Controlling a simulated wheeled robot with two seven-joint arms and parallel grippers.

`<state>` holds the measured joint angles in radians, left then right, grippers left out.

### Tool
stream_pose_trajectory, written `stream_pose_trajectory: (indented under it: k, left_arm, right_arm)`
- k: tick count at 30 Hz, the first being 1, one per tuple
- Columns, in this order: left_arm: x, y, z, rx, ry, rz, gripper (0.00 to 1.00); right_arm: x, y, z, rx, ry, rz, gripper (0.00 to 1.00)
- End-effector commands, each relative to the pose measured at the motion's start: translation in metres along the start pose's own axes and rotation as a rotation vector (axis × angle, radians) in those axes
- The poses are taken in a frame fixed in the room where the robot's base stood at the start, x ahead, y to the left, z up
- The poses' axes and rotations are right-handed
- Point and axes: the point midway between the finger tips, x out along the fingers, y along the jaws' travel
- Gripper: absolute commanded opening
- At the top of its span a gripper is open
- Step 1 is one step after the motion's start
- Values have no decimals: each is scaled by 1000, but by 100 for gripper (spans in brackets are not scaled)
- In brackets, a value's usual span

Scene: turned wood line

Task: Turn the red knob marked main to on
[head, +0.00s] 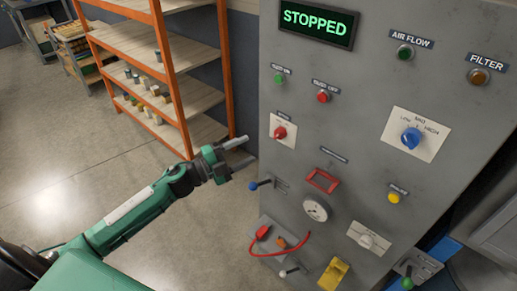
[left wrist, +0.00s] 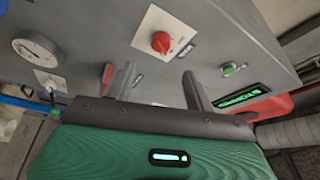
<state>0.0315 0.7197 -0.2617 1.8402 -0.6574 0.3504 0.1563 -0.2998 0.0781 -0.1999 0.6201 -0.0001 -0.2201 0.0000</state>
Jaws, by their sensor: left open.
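The red knob (head: 280,132) sits on a white plate on the grey panel (head: 330,80). A small label is above it, too small to read surely. In the left wrist view the red knob (left wrist: 160,42) shows on its white plate, beyond the fingers and between them across the picture. Its setting is too small to read. My left gripper (head: 241,153) is open and empty, left of and a little below the knob in the head view, apart from the panel. Its two fingers also show in the left wrist view (left wrist: 160,88). My right gripper is not in view.
A display (head: 317,19) reads STOPPED. Near the knob are a green button (head: 279,77), a red button (head: 323,96), a blue-tipped lever (head: 254,186) and a red frame (head: 322,180). An orange shelf rack (head: 170,75) stands behind my left arm. The floor between is clear.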

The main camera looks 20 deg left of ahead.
Motion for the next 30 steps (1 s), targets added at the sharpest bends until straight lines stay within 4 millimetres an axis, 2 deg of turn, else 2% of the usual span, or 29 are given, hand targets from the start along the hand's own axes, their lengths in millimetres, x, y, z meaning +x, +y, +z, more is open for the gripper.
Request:
stream_pose_trajectory:
  k: [3,9,27,30]
  left_arm:
    - [-19,3,0,0,0,2,54]
    - [-35,1,0,0,0,1,54]
    - [-38,0,0,0,1,0,54]
    - [-40,6,8,-18,-22,0,54]
  right_arm:
    - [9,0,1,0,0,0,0]
    - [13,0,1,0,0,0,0]
    - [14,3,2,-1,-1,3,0]
    - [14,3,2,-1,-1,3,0]
